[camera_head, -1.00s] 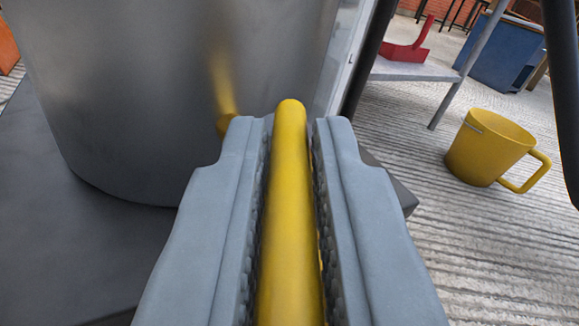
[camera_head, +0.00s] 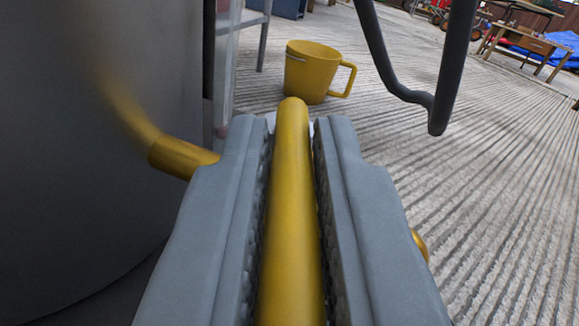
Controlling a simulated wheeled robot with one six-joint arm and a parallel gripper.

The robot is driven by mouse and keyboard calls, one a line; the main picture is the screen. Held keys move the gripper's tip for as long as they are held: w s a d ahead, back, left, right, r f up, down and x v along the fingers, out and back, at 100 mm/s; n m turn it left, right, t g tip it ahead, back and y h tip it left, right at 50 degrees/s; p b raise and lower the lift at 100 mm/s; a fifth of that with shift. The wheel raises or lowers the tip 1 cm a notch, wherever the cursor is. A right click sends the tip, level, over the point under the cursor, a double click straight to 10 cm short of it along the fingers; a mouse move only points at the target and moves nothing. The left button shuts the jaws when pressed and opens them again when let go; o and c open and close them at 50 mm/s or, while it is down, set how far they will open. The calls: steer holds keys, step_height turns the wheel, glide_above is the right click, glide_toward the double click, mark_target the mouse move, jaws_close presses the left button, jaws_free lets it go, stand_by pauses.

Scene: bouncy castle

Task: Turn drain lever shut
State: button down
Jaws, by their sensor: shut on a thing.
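The yellow drain lever (camera_head: 290,220) is a round bar running lengthwise between the jaws of my gripper (camera_head: 292,135). My gripper is shut on it, with a grey ridged jaw along each side. A yellow pipe (camera_head: 182,158) comes out of the grey metal tank (camera_head: 110,60) at the left and runs behind the left jaw. A small yellow end (camera_head: 420,244) shows just right of the right jaw. The joint between lever and pipe is hidden by my gripper.
A yellow mug-shaped bucket (camera_head: 311,75) stands on the ridged floor (camera_head: 480,200) ahead. A dark bent tube (camera_head: 400,88) hangs at the upper right. A wooden table (camera_head: 530,42) stands far right. The floor at the right is open.

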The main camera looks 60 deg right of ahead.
steer(key=shift+w+a+m+g+h, duration=0.1)
steer(key=shift+m+g+h, duration=0.2)
steer(key=shift+m+g, duration=0.15)
steer(key=c, duration=1.5)
jaws_free()
steer(key=v, duration=1.2)
